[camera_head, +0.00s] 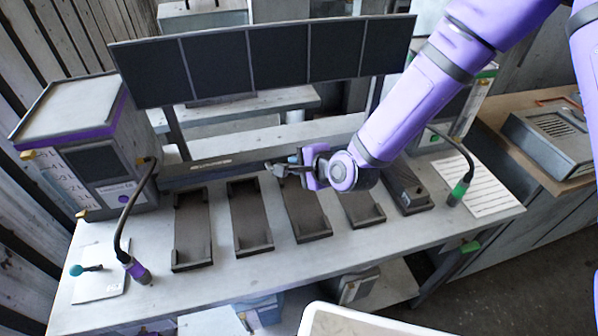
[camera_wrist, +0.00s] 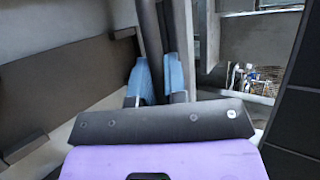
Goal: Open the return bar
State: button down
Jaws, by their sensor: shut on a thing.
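The return bar (camera_head: 212,162) appears to be the long, low dark strip with a small pale label behind the row of trays; its right part is hidden by my gripper. My gripper (camera_head: 283,165) is at this strip, above the back end of the middle tray. In the wrist view its two blue fingertips (camera_wrist: 158,75) are shut on a dark, narrow bar (camera_wrist: 151,28) running up the picture, which seems to be the return bar. The exact contact is partly hidden by the gripper body.
Several dark trays (camera_head: 251,215) line the bench (camera_head: 330,262). A row of dark panels (camera_head: 270,58) stands above the back. Grey boxes flank it, the left one (camera_head: 90,140) with purple trim. Bent stalks with purple (camera_head: 135,270) and green (camera_head: 459,192) ends stand at both sides.

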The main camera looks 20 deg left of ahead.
aim_at(293, 153)
jog(key=w+r+g+h, duration=0.1)
jog(key=w+a+r+m+g+h, duration=0.1)
jog(key=r+g, duration=0.1)
jog(key=w+a+r+g+h, duration=0.1)
jog(key=r, duration=0.1)
jog(key=shift+w+a+r+g+h, duration=0.15)
jog(key=shift+w+r+g+h, duration=0.05)
jog(key=shift+g+h, duration=0.2)
jog(key=shift+w+a+r+m+g+h, duration=0.2)
jog(key=shift+w+r+m+g+h, duration=0.05)
jog(key=shift+w+g, duration=0.15)
jog(key=shift+w+a+r+m+g+h, duration=0.2)
jog(key=shift+w+r+m+g+h, duration=0.05)
jog(key=shift+w+g, duration=0.15)
jog(key=shift+w+a+r, duration=0.1)
jog(key=shift+w+a, duration=0.05)
jog(key=shift+w, duration=0.1)
jog(key=shift+w+a+r, duration=0.2)
jog(key=shift+w+a, duration=0.15)
jog(key=shift+w, duration=0.25)
jog(key=shift+w+a+r, duration=0.15)
jog(key=shift+w+a, duration=0.2)
jog(key=shift+w, duration=0.25)
jog(key=shift+w+a, duration=0.35)
jog(key=shift+w, duration=0.25)
jog(key=shift+w+a, duration=0.35)
jog(key=shift+w, duration=0.2)
jog(key=c, duration=1.1)
grip_release()
jog(key=shift+c, duration=0.2)
